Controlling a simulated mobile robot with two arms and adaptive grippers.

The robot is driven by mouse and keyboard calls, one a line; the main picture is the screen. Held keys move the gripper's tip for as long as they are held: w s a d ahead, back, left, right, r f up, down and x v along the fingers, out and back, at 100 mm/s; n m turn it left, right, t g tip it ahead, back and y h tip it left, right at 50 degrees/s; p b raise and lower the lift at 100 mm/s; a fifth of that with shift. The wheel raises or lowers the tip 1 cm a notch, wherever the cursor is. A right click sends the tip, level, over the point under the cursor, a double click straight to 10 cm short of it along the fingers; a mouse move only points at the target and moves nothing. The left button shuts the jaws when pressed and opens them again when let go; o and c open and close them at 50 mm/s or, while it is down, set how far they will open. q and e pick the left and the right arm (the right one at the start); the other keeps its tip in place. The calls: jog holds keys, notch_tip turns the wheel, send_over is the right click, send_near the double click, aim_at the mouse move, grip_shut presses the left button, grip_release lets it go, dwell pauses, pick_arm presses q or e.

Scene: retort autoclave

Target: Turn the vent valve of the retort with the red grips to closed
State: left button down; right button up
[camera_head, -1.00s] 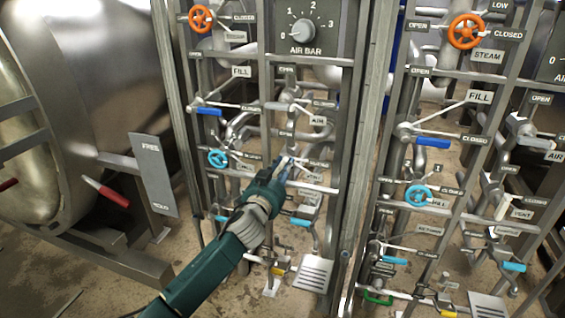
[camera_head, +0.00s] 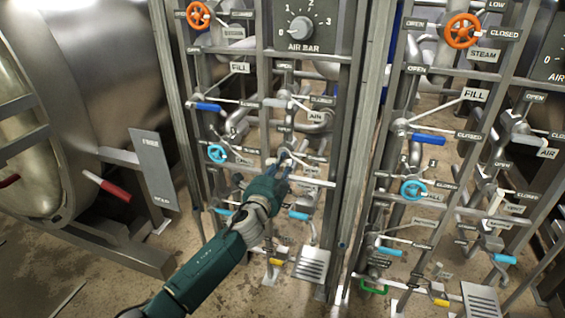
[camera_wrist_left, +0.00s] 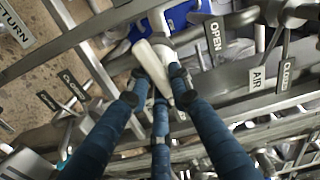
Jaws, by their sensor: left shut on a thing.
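The retort with red grips (camera_head: 115,190) stands at the left, a large metal drum. Its pipe panel is in the middle of the head view. My left gripper (camera_head: 284,166) reaches into this panel below the AIR label. In the left wrist view its three blue fingers (camera_wrist_left: 158,92) are closed around a pale, flat valve handle (camera_wrist_left: 152,66), which I take to be the vent valve's. An OPEN plate (camera_wrist_left: 215,36) and a CLOSED plate (camera_wrist_left: 74,86) lie on either side of the handle. The fingers hide much of the valve in the head view. My right gripper is not in view.
Orange (camera_head: 199,15) and light-blue (camera_head: 217,153) handwheels and a blue lever (camera_head: 207,107) sit close by on the same panel. Metal uprights and rails frame it. A second similar panel, with a blue lever (camera_head: 427,140), stands to the right. Open floor lies at lower left.

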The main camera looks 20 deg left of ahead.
pick_arm(q)
jog(key=shift+f+m, duration=0.2)
jog(key=shift+m, duration=0.8)
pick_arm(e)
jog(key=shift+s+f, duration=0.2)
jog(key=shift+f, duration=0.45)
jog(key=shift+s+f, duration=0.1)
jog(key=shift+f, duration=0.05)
pick_arm(q)
jog(key=c, duration=1.5)
grip_release()
jog(key=shift+c, duration=0.2)
jog(key=s, duration=1.2)
jog(key=shift+a, duration=0.2)
